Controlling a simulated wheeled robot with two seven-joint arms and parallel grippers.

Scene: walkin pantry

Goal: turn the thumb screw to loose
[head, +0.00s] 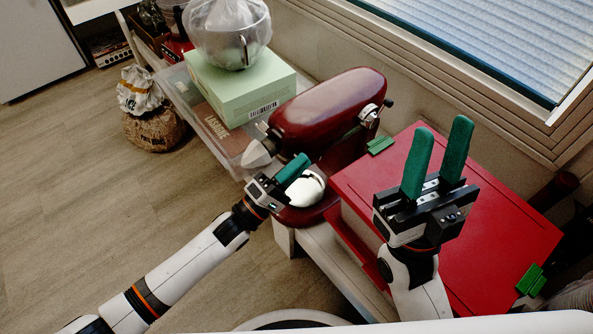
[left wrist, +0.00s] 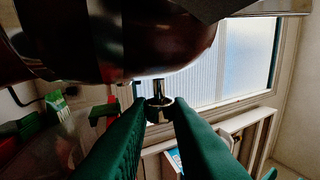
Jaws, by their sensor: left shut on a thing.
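The dark red stand mixer (head: 325,105) stands on the bench. My left gripper (head: 293,168) is below the mixer head, to the left of its column. In the left wrist view its green fingers (left wrist: 158,118) close on a small shiny metal knob on a short stem (left wrist: 159,103), under the dark mixer head (left wrist: 120,40). This looks like the thumb screw; its turn angle cannot be read. In the head view it is hidden by the gripper. My right gripper (head: 437,158) is open and empty, fingers pointing up, in front of the red box.
A red box (head: 490,225) with green clips lies right of the mixer. A pale green carton (head: 240,85) under a bagged metal bowl (head: 230,40) stands behind left. A silver fitting with a black-tipped lever (head: 370,113) is on the mixer's right end.

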